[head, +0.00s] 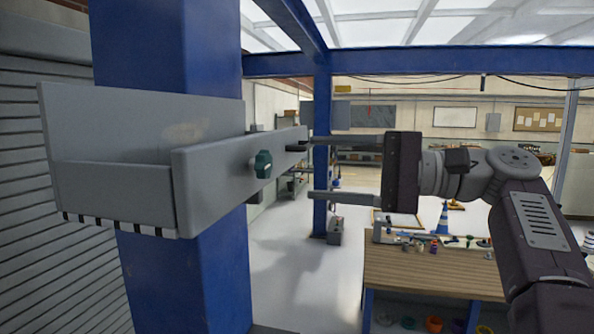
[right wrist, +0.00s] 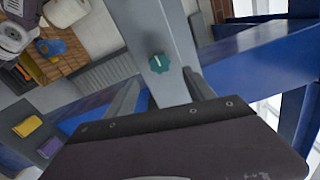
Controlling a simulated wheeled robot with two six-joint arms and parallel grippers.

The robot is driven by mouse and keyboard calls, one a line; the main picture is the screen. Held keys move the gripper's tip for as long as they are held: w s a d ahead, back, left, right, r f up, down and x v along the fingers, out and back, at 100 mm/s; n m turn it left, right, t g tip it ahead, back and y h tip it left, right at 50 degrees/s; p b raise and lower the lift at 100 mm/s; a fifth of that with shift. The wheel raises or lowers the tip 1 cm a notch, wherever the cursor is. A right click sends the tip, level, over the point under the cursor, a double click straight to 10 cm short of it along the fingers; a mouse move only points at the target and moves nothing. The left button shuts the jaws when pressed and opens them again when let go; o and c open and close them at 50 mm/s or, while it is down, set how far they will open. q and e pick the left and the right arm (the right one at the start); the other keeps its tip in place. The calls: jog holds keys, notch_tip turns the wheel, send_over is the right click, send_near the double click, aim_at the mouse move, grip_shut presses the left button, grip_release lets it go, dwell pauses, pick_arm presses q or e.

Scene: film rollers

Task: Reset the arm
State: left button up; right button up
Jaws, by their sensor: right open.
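My right gripper (head: 312,170) comes in from the right in the head view. It is open, with its two fingers pointing left at the end of a grey metal bracket (head: 205,180). A dark green knob (head: 261,164) sits on the bracket's face, left of the fingertips. Whether the fingers touch the bracket cannot be told. My left gripper is not in view.
A blue post (head: 185,280) stands behind the bracket. A wooden workbench (head: 430,269) with several small items is at the lower right. A blue cone (head: 443,218) stands beyond it. Open floor (head: 275,280) lies between the post and the bench.

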jog(key=shift+s+d, duration=0.15)
jog(key=shift+d, duration=0.2)
